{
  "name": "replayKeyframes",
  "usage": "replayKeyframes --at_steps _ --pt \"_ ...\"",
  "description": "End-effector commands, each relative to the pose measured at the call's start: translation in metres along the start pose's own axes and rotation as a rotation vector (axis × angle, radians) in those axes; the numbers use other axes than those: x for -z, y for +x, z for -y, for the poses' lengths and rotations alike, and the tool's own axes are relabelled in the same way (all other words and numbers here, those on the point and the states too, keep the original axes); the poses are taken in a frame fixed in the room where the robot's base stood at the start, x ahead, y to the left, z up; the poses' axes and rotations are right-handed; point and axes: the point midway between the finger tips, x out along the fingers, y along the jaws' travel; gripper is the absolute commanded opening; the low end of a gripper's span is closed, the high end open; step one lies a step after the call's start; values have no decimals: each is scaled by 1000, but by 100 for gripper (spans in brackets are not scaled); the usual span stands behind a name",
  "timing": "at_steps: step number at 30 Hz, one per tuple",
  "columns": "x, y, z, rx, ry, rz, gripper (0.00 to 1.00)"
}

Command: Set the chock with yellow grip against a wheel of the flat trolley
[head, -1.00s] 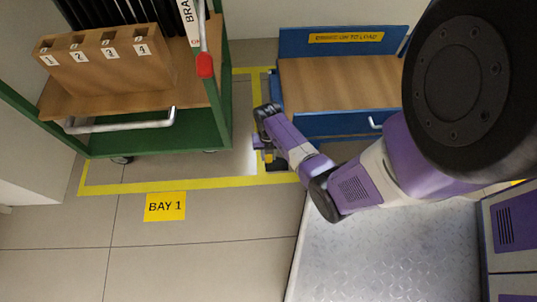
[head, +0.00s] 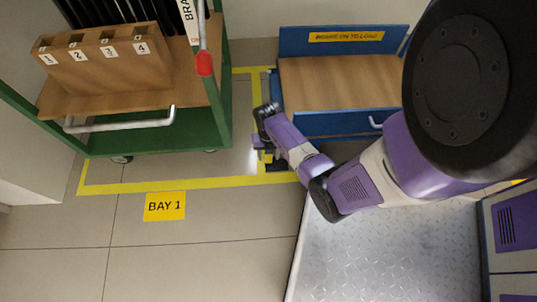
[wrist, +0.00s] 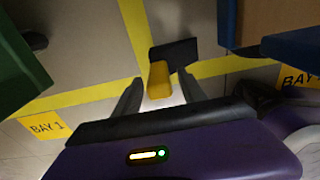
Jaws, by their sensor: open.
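The chock has a black body (wrist: 174,52) and a yellow grip (wrist: 158,78). In the wrist view it sits on the floor by the yellow line. My gripper (wrist: 160,77) is open, with one dark finger on each side of the yellow grip. I cannot tell whether the fingers touch it. In the head view my gripper (head: 263,150) is low, near the blue trolley's left end, and the chock shows only as a dark patch (head: 277,167). The flat trolley (head: 340,85) has a wooden deck and blue frame.
A green cart (head: 160,140) with a numbered wooden rack (head: 105,55) and dark rods stands left of my gripper. A yellow-lined bay and a BAY 1 label (head: 165,206) mark the floor. Open floor lies in front. My arm covers the trolley's right side.

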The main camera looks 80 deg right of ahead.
Motion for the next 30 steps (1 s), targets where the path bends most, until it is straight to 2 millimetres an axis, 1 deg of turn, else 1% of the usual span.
replayKeyframes --at_steps 1,5,12,15,18,22,25,26,28,29,30 --pt "0 -9 0 0 -1 1 49" --pt "0 -32 -1 0 -1 2 49" --pt "0 -82 -1 0 -1 2 49" --pt "0 -98 -1 0 -1 0 49" --pt "0 -109 0 1 -1 -1 49" --pt "1 -116 -1 -1 2 1 49" --pt "11 -114 -10 -15 30 17 49" --pt "17 -112 -15 -26 51 29 49" --pt "35 -106 -30 -63 122 66 49" --pt "45 -104 -38 -86 162 85 49" --pt "61 -102 -48 -121 223 109 49"
